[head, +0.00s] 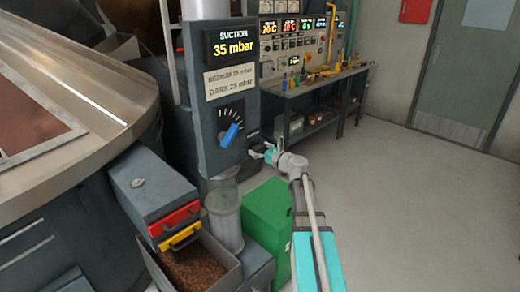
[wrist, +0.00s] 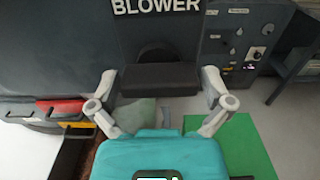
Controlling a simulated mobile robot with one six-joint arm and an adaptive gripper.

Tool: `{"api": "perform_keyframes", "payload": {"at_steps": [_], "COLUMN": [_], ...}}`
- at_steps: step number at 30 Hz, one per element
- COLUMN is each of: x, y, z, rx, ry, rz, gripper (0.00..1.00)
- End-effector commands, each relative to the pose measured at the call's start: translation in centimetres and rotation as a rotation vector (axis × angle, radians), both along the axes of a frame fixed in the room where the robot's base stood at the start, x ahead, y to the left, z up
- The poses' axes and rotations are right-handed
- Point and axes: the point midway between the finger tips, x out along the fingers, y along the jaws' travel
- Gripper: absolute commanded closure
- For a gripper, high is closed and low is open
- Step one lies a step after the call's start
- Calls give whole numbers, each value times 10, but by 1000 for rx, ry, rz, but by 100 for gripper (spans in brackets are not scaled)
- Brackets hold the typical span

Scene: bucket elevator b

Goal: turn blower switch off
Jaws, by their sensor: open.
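In the wrist view, the white BLOWER label (wrist: 156,6) sits at the top of a dark panel. Below it is the blower switch, a dark block-like handle (wrist: 160,76) in front of a round recess. My gripper (wrist: 159,84) is open, with one finger at each side of the handle; I cannot tell whether they touch it. In the head view, my gripper (head: 261,154) is at the right side of the grey suction column (head: 196,62), low beside the blue-handled dial (head: 230,135). The switch is hard to make out there, and its setting cannot be read.
The suction display (head: 232,48) reads 35 mbar. A green box (head: 268,215) stands below my gripper. Red (head: 180,217) and yellow (head: 181,237) handles and a bin of brown beans (head: 200,268) are left. A workbench (head: 310,88) stands behind; the floor at right is clear.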

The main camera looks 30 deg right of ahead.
Motion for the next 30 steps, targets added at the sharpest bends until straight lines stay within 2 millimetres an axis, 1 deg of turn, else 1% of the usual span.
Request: {"api": "perform_keyframes", "payload": {"at_steps": [4, 13, 14, 15, 16, 23, 30], "x": [0, 0, 1, 0, 0, -1, -1], "y": [0, 0, -11, -6, -5, -4, -4], "z": [0, 0, 0, 0, 0, 0, 0], "rx": [0, 0, 0, 0, -1, -24, -116], "ry": [0, 0, 0, 0, 0, -9, -42], "rz": [0, 0, -5, -3, -4, -6, -7], "gripper": [0, 56, 59, 59, 59, 59, 59]}}
